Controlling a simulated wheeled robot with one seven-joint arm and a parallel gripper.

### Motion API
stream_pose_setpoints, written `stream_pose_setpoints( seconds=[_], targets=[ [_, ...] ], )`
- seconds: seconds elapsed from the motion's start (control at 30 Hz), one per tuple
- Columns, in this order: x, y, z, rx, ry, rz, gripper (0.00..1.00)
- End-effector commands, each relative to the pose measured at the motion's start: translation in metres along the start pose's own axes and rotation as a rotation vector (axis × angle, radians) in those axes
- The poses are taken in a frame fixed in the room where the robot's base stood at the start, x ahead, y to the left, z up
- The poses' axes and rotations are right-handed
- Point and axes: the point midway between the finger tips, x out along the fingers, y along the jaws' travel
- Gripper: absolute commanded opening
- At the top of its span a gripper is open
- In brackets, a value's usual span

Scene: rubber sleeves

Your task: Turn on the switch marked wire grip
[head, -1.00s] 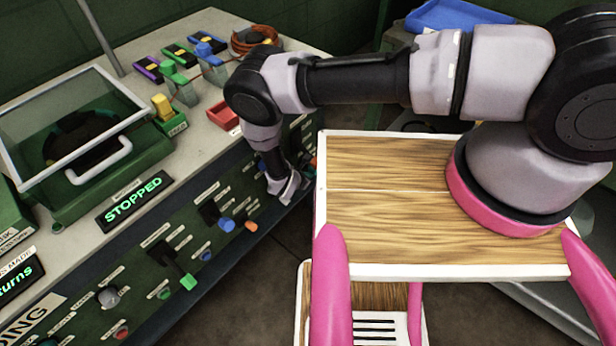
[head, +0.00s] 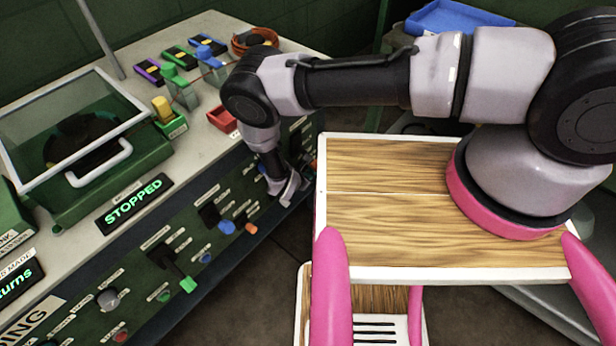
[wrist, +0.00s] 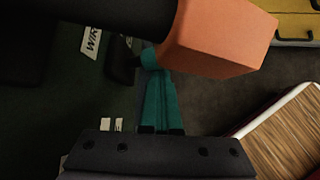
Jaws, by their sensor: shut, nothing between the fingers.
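In the wrist view a label reading "WIR" (wrist: 91,41), cut off by a dark part, stands on the dark green panel beside a switch with a black lever and an orange block-shaped handle (wrist: 215,40). My gripper (wrist: 152,62) is shut and empty; its teal fingers point at the underside of the orange handle, close to it. Whether they touch I cannot tell. In the head view my gripper (head: 291,190) is at the right end of the panel front, and a small bit of orange (head: 314,164) shows just beyond it.
A display (head: 134,203) reads "STOPPED". My wood-topped base stands right of the console, with a narrow floor gap between.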

Motion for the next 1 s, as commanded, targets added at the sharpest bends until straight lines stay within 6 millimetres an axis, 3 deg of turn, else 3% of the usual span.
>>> stream_pose_setpoints(
  seconds=[0.5,1.0],
  targets=[
    [-0.018,0.009,0.015,0.009,-0.01,0.006,0.0],
    [-0.104,0.002,0.005,-0.007,0.012,-0.005,0.0]
  ],
)
